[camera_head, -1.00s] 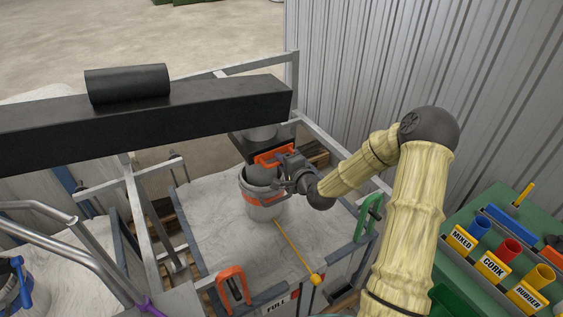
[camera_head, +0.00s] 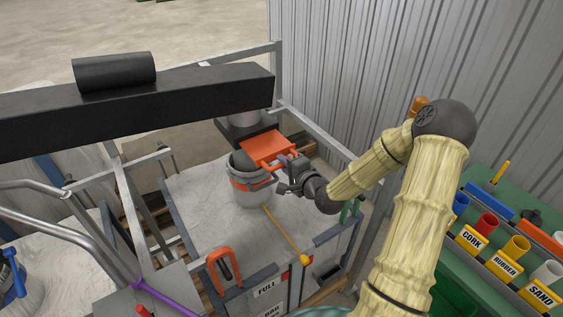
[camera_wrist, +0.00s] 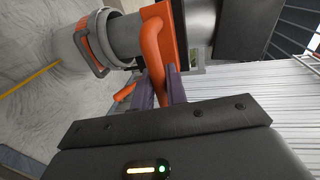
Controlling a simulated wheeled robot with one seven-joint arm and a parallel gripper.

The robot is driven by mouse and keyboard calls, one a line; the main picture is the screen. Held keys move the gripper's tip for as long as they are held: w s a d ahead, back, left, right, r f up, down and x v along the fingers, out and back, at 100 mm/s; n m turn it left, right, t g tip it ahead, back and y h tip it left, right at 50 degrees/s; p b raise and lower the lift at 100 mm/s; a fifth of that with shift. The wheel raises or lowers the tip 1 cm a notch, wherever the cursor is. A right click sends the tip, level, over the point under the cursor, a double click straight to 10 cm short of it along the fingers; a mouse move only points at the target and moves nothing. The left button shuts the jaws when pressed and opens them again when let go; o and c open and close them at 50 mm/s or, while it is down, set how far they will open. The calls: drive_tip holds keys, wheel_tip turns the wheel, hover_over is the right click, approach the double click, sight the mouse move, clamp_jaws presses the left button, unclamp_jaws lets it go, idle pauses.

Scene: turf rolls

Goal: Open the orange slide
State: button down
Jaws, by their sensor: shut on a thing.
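The orange slide (camera_head: 266,147) is a flat plate drawn partly out of a black housing (camera_head: 240,130) under the grey spout. Its orange handle also shows in the wrist view (camera_wrist: 153,50), with the plate behind it at the upper middle. My gripper (camera_head: 288,160) is shut on the slide's handle, at the plate's right-hand end. In the wrist view its purple fingers (camera_wrist: 160,92) close around the orange handle bar.
The bucket stands on a white bag top inside a grey metal frame. A yellow rod (camera_head: 285,233) and an orange clamp (camera_head: 224,264) are near its front. A green bench (camera_head: 440,240) with labelled tubes stands right, by a corrugated wall.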

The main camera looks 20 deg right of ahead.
drive_tip(key=shift+w, duration=0.15)
drive_tip(key=c, duration=1.5)
unclamp_jaws()
drive_tip(key=shift+w, duration=0.25)
drive_tip(key=shift+f, duration=0.1)
drive_tip(key=shift+s+a, duration=0.1)
drive_tip(key=shift+s, duration=0.4)
drive_tip(key=p+v, duration=1.3)
drive_tip(key=v, duration=0.3)
drive_tip(key=shift+d+p, duration=0.3)
drive_tip(key=shift+p, duration=0.05)
